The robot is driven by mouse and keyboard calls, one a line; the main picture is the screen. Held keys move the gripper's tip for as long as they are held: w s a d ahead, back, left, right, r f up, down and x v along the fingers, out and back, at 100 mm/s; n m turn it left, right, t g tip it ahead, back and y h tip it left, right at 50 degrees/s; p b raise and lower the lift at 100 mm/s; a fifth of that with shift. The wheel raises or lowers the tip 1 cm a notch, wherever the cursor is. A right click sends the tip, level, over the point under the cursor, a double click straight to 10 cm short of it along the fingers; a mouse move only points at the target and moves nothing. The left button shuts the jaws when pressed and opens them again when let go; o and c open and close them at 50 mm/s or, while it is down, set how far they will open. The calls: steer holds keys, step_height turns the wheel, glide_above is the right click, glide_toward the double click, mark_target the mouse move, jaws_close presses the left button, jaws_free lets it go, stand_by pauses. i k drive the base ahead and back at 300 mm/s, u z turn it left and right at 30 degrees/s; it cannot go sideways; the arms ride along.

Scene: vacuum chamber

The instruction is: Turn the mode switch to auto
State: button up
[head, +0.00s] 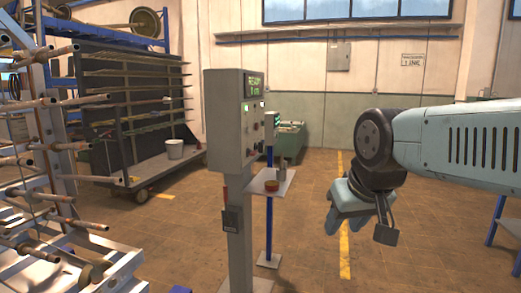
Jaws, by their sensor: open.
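A grey control box (225,120) stands on a grey post left of the middle. Its narrow front face, turned to the right, carries a lit green display reading "READY" (255,84) and several small knobs or buttons below it. They are seen at a steep angle and are too small to tell which is the mode switch or how it is set. My gripper (346,218) hangs from my arm to the right of the box, pointing down, open, with nothing seen in it. It is well apart from the panel, with clear air between.
A small shelf (285,180) with a round reddish-brown item juts out beside the post. Pipe racks (50,190) fill the left side. The tiled floor between the post and my arm is open.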

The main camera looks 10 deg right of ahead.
mark_target(259, 147)
steer(key=z, duration=0.5)
steer(key=i, duration=1.85)
steer(key=u, duration=0.7)
steer(key=k, duration=0.9)
steer(key=u, duration=0.2)
steer(key=i, duration=0.9)
steer(key=z, duration=0.1)
